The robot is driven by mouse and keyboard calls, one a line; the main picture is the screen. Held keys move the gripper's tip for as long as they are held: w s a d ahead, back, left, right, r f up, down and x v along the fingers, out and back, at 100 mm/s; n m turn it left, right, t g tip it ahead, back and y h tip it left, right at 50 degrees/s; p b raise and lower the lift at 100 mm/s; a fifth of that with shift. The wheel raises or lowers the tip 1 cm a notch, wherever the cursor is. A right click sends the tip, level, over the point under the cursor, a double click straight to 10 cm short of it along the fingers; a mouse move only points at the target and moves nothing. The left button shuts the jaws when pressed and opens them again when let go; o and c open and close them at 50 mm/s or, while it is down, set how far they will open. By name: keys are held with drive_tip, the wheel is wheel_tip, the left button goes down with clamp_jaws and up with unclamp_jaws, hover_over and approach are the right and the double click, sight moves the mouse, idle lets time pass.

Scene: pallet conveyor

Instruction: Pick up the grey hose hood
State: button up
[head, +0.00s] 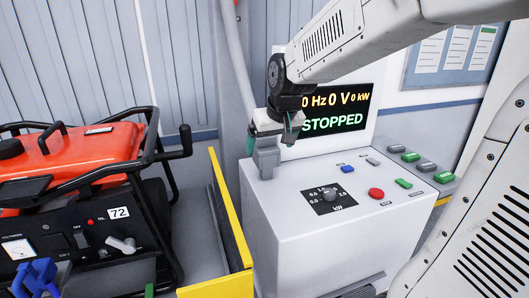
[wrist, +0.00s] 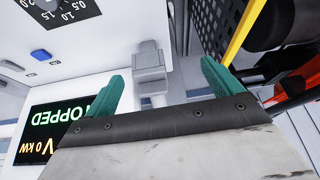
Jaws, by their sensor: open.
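The grey hose hood (head: 266,162) is a small blocky grey piece at the left back corner of the white console's top. In the wrist view the hood (wrist: 150,68) shows between and beyond the two teal fingers. My gripper (head: 272,134) is just above the hood in the head view, with its fingers apart and nothing seen held. In the wrist view my gripper (wrist: 162,73) is open, and the hood lies a little nearer the left finger. I cannot tell whether the fingers touch it.
The white console (head: 310,235) carries a dial, buttons and a screen (head: 330,112) reading STOPPED behind my gripper. A yellow-edged barrier (head: 230,205) stands close on the left. Beyond it is a red generator (head: 75,155) with a black frame. A grey hose (head: 236,55) hangs behind my gripper.

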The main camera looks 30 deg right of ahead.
drive_tip(key=t, duration=0.1)
approach(265, 146)
drive_tip(key=shift+m+h, duration=0.3)
drive_tip(key=x, duration=0.4)
drive_tip(key=shift+w+d+f, duration=0.15)
drive_tip(key=shift+d+f, duration=0.05)
drive_tip(key=shift+d, duration=0.05)
drive_tip(key=x, duration=0.7)
drive_tip(key=shift+w, duration=0.45)
drive_tip(key=shift+r, duration=0.1)
drive_tip(key=c, duration=1.3)
